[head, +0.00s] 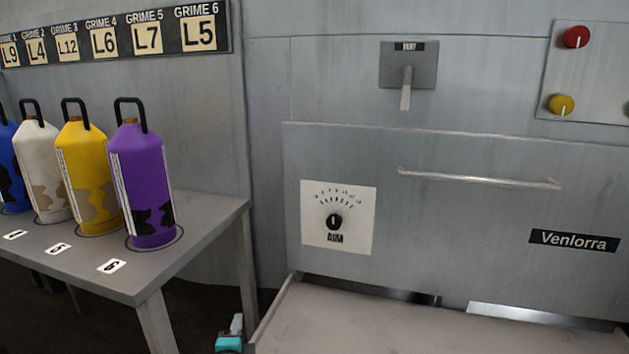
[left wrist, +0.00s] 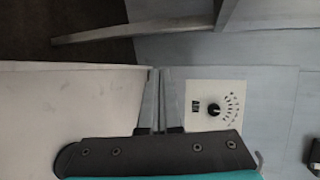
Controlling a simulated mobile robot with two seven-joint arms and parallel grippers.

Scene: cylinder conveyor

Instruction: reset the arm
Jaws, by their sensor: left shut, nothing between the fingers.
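My left gripper (head: 236,325) shows at the bottom edge of the head view, teal and grey, just left of the tray's side wall. In the left wrist view its two grey fingers (left wrist: 156,75) are together, with nothing between them. Most of the left arm is out of the head view. My right gripper is in neither view.
A grey table (head: 205,215) at left holds purple (head: 147,190), yellow (head: 87,170), white and blue bottles. The machine's beige tray (head: 380,325) lies at the bottom. Above it are an AIM dial (head: 335,222), a handle bar (head: 480,179), a lever (head: 406,90) and knobs (head: 576,37).

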